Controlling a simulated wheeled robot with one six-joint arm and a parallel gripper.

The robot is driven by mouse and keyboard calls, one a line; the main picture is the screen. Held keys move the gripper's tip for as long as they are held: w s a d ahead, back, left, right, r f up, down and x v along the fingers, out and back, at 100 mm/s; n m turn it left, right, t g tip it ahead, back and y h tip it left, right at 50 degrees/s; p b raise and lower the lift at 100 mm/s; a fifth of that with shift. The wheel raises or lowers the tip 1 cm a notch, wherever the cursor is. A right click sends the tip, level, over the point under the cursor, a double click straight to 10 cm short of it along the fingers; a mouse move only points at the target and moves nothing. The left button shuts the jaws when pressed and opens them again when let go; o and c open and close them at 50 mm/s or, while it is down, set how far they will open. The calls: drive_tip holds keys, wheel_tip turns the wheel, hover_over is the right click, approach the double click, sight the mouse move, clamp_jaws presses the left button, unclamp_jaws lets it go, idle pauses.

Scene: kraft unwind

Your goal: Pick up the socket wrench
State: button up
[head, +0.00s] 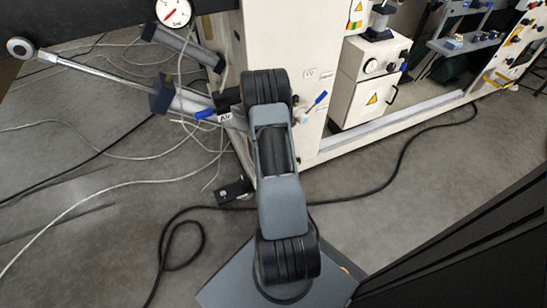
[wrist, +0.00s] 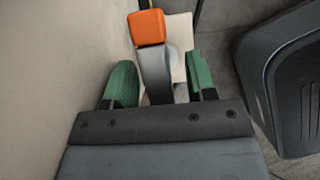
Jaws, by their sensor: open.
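In the wrist view a grey metal bar with an orange block-shaped end (wrist: 147,27) stands between my fingers. It appears to be the socket wrench, but its far end is hidden behind my gripper and I cannot make out a socket. My gripper (wrist: 160,80) is open, with one green finger on each side of the grey bar. A gap shows at the right finger; on the left the gap is narrower, and I cannot tell whether that finger touches. In the head view my arm hides the gripper and I cannot make out the wrench.
A pale plate (wrist: 181,35) lies behind the bar, and a beige wall (wrist: 50,60) runs close along the left of my gripper. In the head view, a white machine (head: 312,40) stands close beyond my arm. A black cable (head: 405,160) crosses the grey floor.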

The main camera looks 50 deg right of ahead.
clamp_jaws()
idle(0.5)
drive_tip(key=shift+r, duration=0.1)
